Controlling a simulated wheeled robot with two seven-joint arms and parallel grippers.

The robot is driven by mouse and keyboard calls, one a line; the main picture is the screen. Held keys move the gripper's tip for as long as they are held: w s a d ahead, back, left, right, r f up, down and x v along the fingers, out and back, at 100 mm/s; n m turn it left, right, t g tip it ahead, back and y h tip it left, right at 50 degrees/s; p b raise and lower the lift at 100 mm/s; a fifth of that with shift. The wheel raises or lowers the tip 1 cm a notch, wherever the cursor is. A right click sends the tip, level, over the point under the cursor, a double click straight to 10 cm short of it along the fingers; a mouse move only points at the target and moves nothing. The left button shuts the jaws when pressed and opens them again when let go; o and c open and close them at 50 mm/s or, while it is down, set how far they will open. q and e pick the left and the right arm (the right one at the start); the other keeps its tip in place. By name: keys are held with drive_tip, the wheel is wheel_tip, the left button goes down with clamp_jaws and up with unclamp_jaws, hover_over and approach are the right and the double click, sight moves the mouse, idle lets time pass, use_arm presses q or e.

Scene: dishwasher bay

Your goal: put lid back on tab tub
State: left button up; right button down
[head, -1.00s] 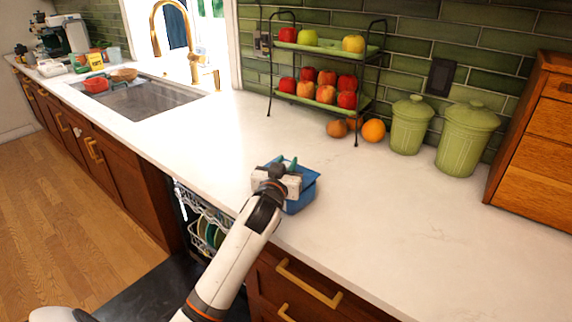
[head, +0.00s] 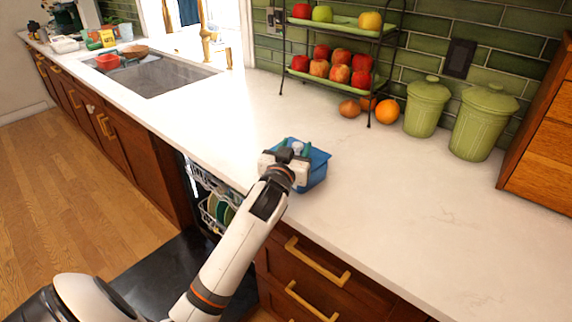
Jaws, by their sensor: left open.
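A blue tub (head: 318,167) stands on the white counter near its front edge, above the dishwasher bay. My left gripper (head: 294,150) is over the tub, with its green fingertips apart at the tub's top. The gripper body hides the near left part of the tub. I cannot tell whether the lid is on the tub, and no separate lid can be made out. My right gripper is not in view.
The dishwasher (head: 213,205) is open below the counter, with plates in its rack. A fruit stand (head: 330,80) and two green canisters (head: 425,107) stand at the back. The counter right of the tub is clear.

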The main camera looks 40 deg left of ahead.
use_arm(q)
drive_tip(key=v, duration=0.9)
drive_tip(key=shift+s+b, duration=0.15)
drive_tip(key=shift+b, duration=0.25)
